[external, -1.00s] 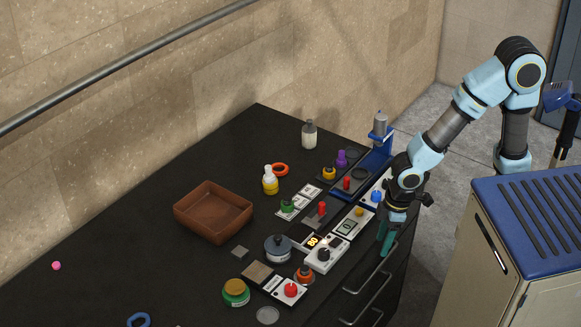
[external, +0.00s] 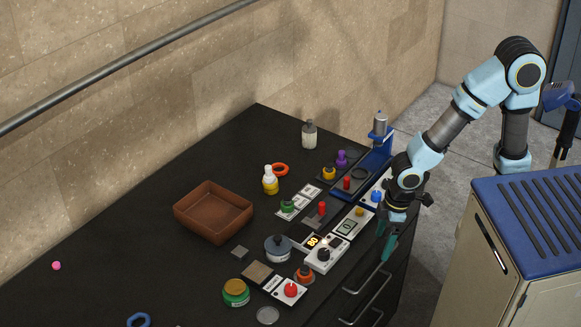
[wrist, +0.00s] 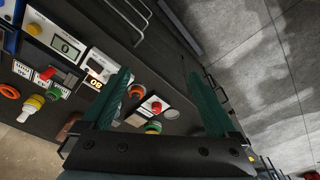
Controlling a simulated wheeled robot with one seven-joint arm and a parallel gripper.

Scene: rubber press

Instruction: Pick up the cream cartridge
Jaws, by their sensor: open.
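The cream cartridge (external: 309,138), a small upright bottle shape with a cream body and a dark grey top, stands near the back of the black bench in the external view. I cannot make it out in the wrist view. My gripper (external: 386,238) points down at the bench's front edge, well to the right of and nearer than the cartridge. In the wrist view my gripper (wrist: 158,76) has its two green fingers wide apart with nothing between them.
A brown tray (external: 180,213) sits on the bench's left part. A yellow bottle (external: 270,186) and orange ring (external: 280,169) stand nearer than the cartridge. A blue press (external: 380,130) stands to its right. Control boxes (external: 326,254) and drawer handles (external: 367,297) lie near my gripper.

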